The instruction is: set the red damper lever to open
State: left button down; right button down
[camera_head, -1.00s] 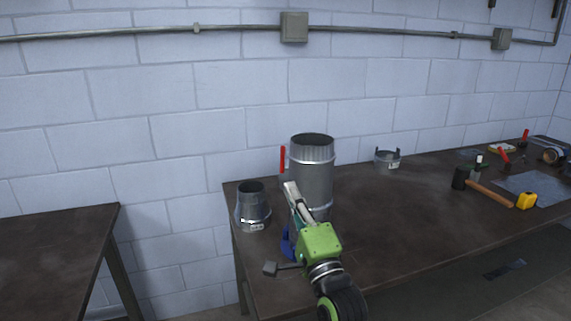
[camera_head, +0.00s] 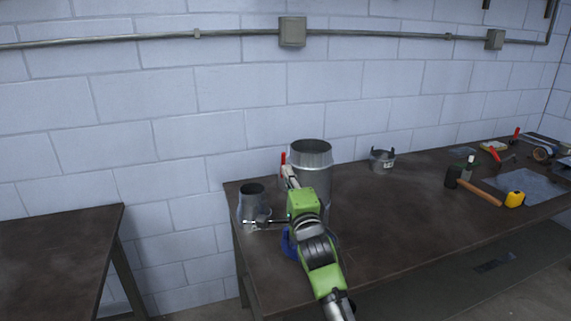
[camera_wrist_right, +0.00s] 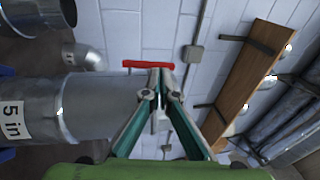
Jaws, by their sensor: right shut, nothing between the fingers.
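The red damper lever (camera_head: 283,158) stands upright at the left side of the tall metal duct (camera_head: 315,158). Its lower part is hidden behind my right gripper (camera_head: 289,173). In the right wrist view the red lever (camera_wrist_right: 148,64) shows as a bar just past the shut fingertips of the right gripper (camera_wrist_right: 159,72). The duct (camera_wrist_right: 95,107) lies beside the fingers there, with a "5 in" label. The fingers are shut and empty; I cannot tell whether they touch the lever. My left gripper is not in view.
A short metal fitting (camera_head: 252,203) stands left of the duct on the dark workbench (camera_head: 390,215). A small collar (camera_head: 382,161), a hammer (camera_head: 480,193) and a yellow tape measure (camera_head: 514,199) lie to the right. The bench's middle right is clear.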

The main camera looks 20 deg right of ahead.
aim_at(283, 161)
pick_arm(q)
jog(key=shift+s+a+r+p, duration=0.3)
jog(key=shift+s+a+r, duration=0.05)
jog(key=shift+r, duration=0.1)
pick_arm(e)
jog(key=shift+x, duration=1.4)
